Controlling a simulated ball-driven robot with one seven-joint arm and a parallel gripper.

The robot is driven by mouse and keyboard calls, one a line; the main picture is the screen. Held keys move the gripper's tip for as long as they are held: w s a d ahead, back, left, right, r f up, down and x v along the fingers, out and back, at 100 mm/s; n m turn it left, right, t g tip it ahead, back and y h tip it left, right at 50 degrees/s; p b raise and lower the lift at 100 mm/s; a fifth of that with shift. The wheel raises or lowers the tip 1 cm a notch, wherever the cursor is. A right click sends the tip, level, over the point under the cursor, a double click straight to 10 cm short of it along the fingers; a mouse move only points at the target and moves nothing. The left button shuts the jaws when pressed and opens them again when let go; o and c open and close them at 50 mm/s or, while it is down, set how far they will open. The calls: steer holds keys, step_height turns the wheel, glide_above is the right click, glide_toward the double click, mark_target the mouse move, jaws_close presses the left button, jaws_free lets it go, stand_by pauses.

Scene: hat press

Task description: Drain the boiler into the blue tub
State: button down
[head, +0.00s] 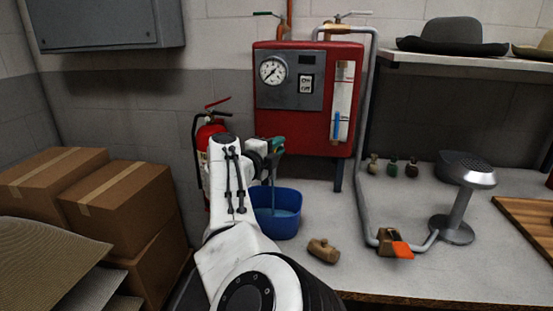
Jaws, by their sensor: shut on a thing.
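The red boiler (306,135) stands on the bench against the wall, with a round gauge (273,70), an on/off switch and a sight tube (340,105) showing blue in its lower part. My gripper (271,148) is at the boiler's lower left, shut on a teal drain valve handle (279,145). The valve body is mostly hidden by my gripper. The blue tub (278,228) stands on the bench under it. A thin bluish stream (273,175) falls into the tub, where bluish liquid shows. My arm hides the tub's left side.
A brown wooden piece (323,250) lies right of the tub. A pipe (365,200) runs down to an orange-and-brown piece (396,248) and a metal steamer stand (460,195). Cardboard boxes (118,205) and a fire extinguisher (206,135) are at left.

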steer(key=shift+w+d+r, duration=0.1)
steer(key=shift+d+r, duration=0.2)
steer(key=shift+r, duration=0.2)
steer(key=c, duration=1.2)
jaws_free()
steer(key=shift+f, duration=0.2)
steer(key=shift+a, duration=0.15)
steer(key=shift+s+a+p, duration=0.4)
steer(key=shift+a+p, duration=0.05)
steer(key=shift+p, duration=0.05)
steer(key=p+v, duration=0.3)
steer(key=v, duration=0.6)
steer(key=shift+s, duration=0.25)
